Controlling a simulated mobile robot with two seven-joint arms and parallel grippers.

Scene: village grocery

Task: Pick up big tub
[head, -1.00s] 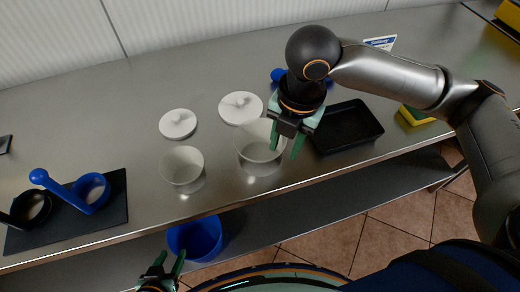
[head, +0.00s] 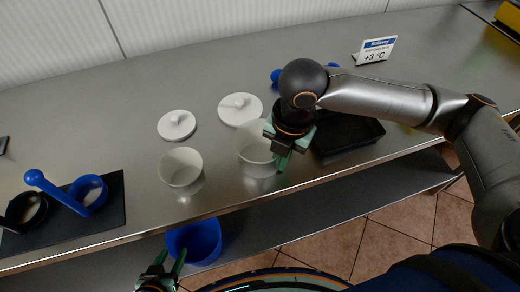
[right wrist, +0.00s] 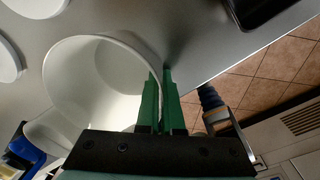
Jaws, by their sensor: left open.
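The big tub (head: 253,150) is a white, open, round tub standing upright on the steel counter. It also shows in the right wrist view (right wrist: 85,85), its open mouth facing the camera. My right gripper (head: 281,160) is at the tub's right rim. In the right wrist view my right gripper's green fingers (right wrist: 160,85) are close together with the tub's wall between them, one inside and one outside. My left gripper (head: 167,268) is open and empty, low at the counter's front, near a blue bucket.
A smaller white tub (head: 181,168) stands left of the big tub, with two white lids (head: 177,125) (head: 240,110) behind. A black tray (head: 350,137) lies to the right. A dark mat (head: 108,205) with scoops lies left. The blue bucket (head: 200,240) is below the counter edge.

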